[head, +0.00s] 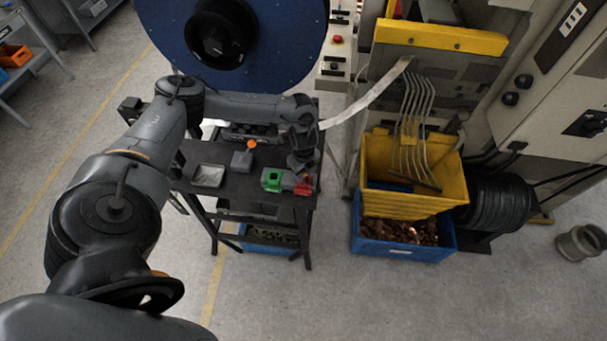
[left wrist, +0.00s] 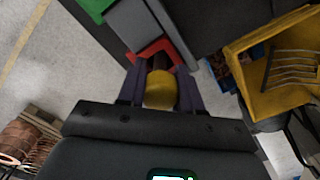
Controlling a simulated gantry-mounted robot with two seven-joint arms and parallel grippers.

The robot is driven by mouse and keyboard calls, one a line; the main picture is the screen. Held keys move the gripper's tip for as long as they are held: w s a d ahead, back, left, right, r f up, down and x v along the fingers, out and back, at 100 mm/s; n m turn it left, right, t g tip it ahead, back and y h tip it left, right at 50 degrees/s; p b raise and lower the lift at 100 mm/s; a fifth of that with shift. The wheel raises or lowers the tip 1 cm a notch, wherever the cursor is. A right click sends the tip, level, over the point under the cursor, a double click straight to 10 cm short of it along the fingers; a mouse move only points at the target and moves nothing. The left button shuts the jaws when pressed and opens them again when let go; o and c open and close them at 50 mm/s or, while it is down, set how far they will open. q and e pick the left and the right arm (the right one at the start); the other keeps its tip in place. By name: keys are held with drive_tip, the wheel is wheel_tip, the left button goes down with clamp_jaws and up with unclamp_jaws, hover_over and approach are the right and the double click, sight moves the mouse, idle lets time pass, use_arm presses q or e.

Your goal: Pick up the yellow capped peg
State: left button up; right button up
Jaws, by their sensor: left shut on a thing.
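The yellow capped peg (left wrist: 161,90) shows in the left wrist view, with its yellow cap between the two fingers of my left gripper (left wrist: 161,88). The fingers are shut on it. Its dark lower part points toward a red holder (left wrist: 152,50); I cannot tell whether the tip is still inside. In the head view my left gripper (head: 300,163) is right above the red holder (head: 304,186) at the table's right end, and it hides the peg. My right gripper is in neither view.
On the dark table (head: 225,200) stand a green holder (head: 272,180), a grey block (head: 241,160) with an orange-topped peg (head: 251,144), and a grey tray (head: 208,176). A yellow bin (head: 400,205) sits above a blue crate (head: 402,247) to the right. A blue reel (head: 280,40) is behind.

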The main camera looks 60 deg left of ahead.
use_arm(q)
drive_tip(key=shift+r, duration=0.35)
drive_tip(key=r, duration=0.2)
drive_tip(key=r+b, duration=0.1)
drive_tip(key=shift+w+d, duration=0.2)
drive_tip(key=shift+d, duration=0.05)
drive_tip(key=w+d+r+p, duration=0.2)
drive_tip(key=w+d+r, duration=0.3)
drive_tip(key=d, duration=0.4)
drive_tip(key=shift+w+d+r, duration=0.2)
drive_tip(key=shift+d+r, duration=0.15)
drive_tip(key=shift+r, duration=0.55)
